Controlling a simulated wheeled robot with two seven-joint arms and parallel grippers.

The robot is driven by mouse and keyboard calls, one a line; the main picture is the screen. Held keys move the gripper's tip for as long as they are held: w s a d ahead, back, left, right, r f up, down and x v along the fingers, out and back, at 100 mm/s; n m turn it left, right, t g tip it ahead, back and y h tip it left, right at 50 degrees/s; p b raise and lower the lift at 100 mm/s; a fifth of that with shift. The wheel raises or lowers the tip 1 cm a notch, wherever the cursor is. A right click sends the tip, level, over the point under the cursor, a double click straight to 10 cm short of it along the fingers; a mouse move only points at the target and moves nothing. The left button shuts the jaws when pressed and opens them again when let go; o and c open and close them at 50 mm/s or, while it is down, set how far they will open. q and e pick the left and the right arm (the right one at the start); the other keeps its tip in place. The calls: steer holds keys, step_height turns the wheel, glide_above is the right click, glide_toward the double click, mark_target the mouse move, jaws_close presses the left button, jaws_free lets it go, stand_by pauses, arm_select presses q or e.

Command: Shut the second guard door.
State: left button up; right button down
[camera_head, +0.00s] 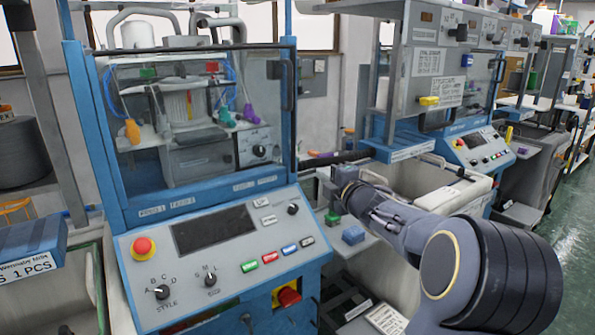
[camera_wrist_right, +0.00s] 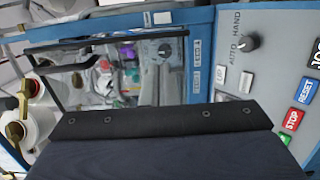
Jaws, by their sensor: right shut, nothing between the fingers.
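The near machine has a clear guard door (camera_head: 200,110) in a blue frame, with a dark top bar and a black handle (camera_head: 287,85) at its right side. It looks closed, but I cannot tell if it is fully shut. The machine behind at right has another clear guard door (camera_head: 485,75), partly hidden by a grey box. I cannot tell which counts as second. My right gripper (camera_head: 345,187) is shut and empty, right of the near machine's control panel. In the right wrist view, the near door (camera_wrist_right: 125,75) shows tilted beyond the dark gripper body. My left gripper is not in view.
The near control panel (camera_head: 222,285) carries a red emergency button (camera_head: 143,248), knobs and coloured buttons close to my right gripper. A white bin (camera_head: 455,190) stands behind my right arm. Green floor (camera_head: 560,240) is open at far right.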

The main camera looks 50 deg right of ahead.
mark_target(293, 154)
arm_select(q)
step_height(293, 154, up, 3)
steer(key=p, duration=0.3)
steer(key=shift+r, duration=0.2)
arm_select(e)
steer(key=x, duration=1.4)
steer(key=shift+a, duration=0.2)
arm_select(q)
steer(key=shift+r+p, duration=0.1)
steer(key=shift+p, duration=0.25)
